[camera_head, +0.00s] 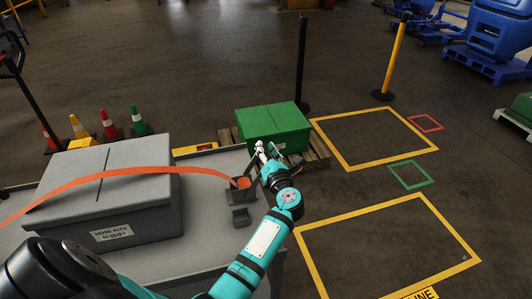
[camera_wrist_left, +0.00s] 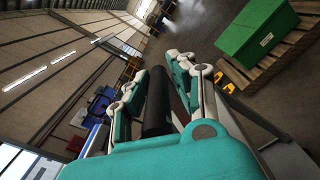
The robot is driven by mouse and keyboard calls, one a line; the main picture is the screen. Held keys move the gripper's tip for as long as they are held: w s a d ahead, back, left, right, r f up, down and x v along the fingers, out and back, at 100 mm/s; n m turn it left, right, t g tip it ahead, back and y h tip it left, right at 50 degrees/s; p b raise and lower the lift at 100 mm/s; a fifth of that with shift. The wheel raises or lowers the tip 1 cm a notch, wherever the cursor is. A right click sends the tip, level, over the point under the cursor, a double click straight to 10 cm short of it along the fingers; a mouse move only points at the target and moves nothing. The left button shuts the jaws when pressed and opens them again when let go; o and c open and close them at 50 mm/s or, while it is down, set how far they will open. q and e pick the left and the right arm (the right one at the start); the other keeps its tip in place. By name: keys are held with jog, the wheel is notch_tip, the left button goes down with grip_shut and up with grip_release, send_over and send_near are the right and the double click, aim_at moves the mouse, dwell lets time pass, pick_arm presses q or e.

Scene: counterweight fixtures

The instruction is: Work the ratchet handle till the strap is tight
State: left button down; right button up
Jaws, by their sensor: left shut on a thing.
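An orange strap (camera_head: 150,169) runs over the grey box (camera_head: 120,205) marked HOSE KITS and down into a dark grey ratchet (camera_head: 241,189) at the box's right. The strap arches above the lid. My left gripper (camera_head: 262,150) is just above and right of the ratchet. In the left wrist view its teal and white fingers (camera_wrist_left: 162,75) are shut on a black bar, the ratchet handle (camera_wrist_left: 157,110), which lies lengthwise between them. The lower end of the handle is hidden behind the gripper's body. My right gripper is not in view.
A green box (camera_head: 272,125) on a wooden pallet (camera_head: 315,150) stands close behind my left gripper. A grey block (camera_head: 240,217) sits by the ratchet on the grey table (camera_head: 215,165). Cones (camera_head: 108,123) stand behind left. Yellow-framed floor (camera_head: 380,255) at right is clear.

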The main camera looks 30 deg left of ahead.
pick_arm(q)
jog(key=w+d+f+m+b, duration=0.2)
jog(key=w+d+f+m, duration=0.1)
jog(key=w+f+m, duration=0.1)
jog(key=shift+w+d+f+m+b, duration=0.25)
jog(key=shift+f+m, duration=0.55)
jog(key=shift+m, duration=0.5)
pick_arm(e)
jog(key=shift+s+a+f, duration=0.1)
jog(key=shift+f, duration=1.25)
pick_arm(q)
jog(key=c, duration=1.3)
grip_release()
jog(key=shift+o, duration=0.5)
jog(key=shift+s, duration=0.1)
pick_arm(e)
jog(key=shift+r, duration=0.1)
